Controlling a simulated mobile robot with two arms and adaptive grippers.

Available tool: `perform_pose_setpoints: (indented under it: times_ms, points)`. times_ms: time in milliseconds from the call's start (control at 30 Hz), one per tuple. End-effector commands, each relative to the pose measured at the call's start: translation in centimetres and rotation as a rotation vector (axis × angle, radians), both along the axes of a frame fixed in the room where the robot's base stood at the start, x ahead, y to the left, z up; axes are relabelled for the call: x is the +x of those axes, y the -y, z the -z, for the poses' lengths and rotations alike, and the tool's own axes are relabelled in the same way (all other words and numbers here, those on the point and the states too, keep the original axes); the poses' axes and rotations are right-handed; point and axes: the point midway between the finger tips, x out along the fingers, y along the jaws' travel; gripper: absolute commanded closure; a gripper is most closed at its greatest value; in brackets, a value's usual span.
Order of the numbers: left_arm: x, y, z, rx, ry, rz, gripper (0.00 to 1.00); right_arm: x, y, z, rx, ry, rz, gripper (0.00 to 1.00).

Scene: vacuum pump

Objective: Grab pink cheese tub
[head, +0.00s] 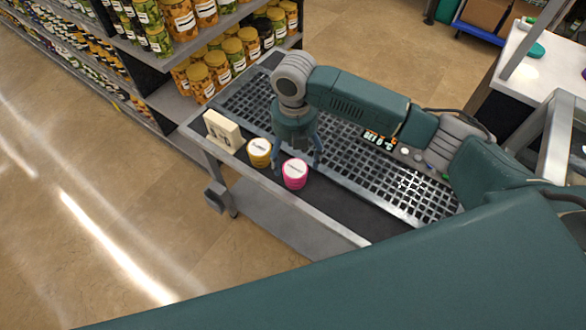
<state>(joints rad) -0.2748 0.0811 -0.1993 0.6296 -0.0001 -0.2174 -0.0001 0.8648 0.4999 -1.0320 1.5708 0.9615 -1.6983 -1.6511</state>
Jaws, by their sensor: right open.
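The pink cheese tub (295,174), with a white lid, stands upright on the dark strip along the front of a metal cart. A yellow tub (259,152) with a white lid stands just left of it. My right gripper (297,166) points down over the cart, open, with its fingers spread. One finger comes down between the two tubs and the other just behind the pink tub's right side. I cannot tell whether a finger touches the pink tub. My left gripper is not in view.
A cream block (224,131) stands at the cart's left end. A black grid (372,166) covers the back of the cart (286,222). Shelves with several jars (222,62) stand behind, and a white counter (535,62) is at the right. The floor at left is clear.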

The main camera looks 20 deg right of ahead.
Motion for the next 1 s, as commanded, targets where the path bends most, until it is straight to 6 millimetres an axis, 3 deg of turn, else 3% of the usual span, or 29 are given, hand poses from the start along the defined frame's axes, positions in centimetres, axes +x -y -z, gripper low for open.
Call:
perform_pose_setpoints:
  times_ms: [200,300,433,633,833,1000]
  points:
    - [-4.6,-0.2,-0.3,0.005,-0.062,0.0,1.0,0.0,0.0,1.8,0.002,0.001,0.001,0.23]
    - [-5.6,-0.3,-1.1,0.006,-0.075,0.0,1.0,0.1,0.2,2.7,0.001,-0.001,0.003,0.23]
    - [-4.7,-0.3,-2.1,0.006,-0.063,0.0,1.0,0.3,0.5,4.8,0.001,-0.001,0.003,0.23]
    - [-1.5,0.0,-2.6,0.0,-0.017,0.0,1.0,0.3,0.4,6.7,0.0,0.003,0.0,0.23]
    - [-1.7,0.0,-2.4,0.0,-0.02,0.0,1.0,0.3,0.5,6.8,0.001,0.004,0.001,0.23]
    - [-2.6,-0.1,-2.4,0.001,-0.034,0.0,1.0,0.4,0.5,6.8,0.001,0.004,0.001,0.55]
